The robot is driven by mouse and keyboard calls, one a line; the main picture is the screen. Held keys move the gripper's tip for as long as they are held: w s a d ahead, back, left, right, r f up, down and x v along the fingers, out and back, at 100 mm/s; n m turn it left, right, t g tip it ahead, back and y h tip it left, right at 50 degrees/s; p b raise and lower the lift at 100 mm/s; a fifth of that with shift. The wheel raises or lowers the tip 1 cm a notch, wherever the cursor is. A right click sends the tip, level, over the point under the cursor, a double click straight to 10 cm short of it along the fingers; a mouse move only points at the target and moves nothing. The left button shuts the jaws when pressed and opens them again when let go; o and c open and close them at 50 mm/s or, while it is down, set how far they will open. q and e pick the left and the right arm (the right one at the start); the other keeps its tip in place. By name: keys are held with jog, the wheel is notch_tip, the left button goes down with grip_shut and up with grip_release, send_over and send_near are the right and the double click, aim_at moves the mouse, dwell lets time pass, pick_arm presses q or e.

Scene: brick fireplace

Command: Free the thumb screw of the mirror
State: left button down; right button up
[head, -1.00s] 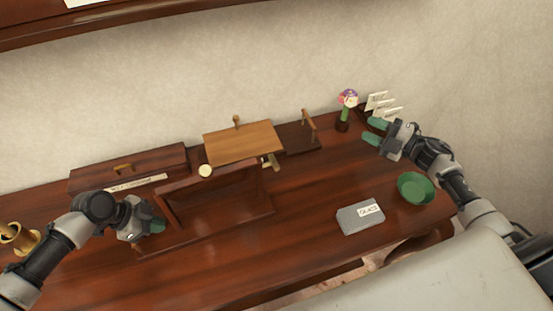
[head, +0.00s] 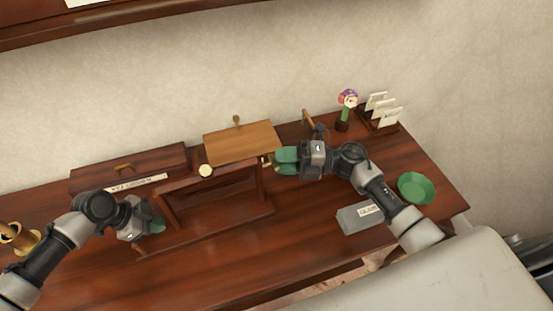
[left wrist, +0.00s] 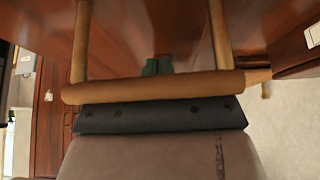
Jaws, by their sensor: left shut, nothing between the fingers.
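The mirror is hard to pick out. I take it to be the dark wooden frame on a stand (head: 215,195) in the middle of the desk, its face turned from clear view. A small brass-coloured piece (head: 266,160) shows at its upper right and may be the thumb screw. My right gripper (head: 284,161) is just right of this piece, its green fingers pointing left with a narrow gap between them. Contact cannot be told. My left gripper (head: 156,224) is shut and empty beside the frame's left side. Its green tips also show in the left wrist view (left wrist: 157,66).
A light wooden board (head: 243,143) stands behind the frame. A dark box (head: 130,169) is at left, brass cups (head: 18,239) at far left. A grey box (head: 357,219), green bowl (head: 416,188), flower vase (head: 343,124) and card rack (head: 384,121) are at right.

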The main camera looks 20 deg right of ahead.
jog(key=shift+x, duration=0.9)
grip_shut()
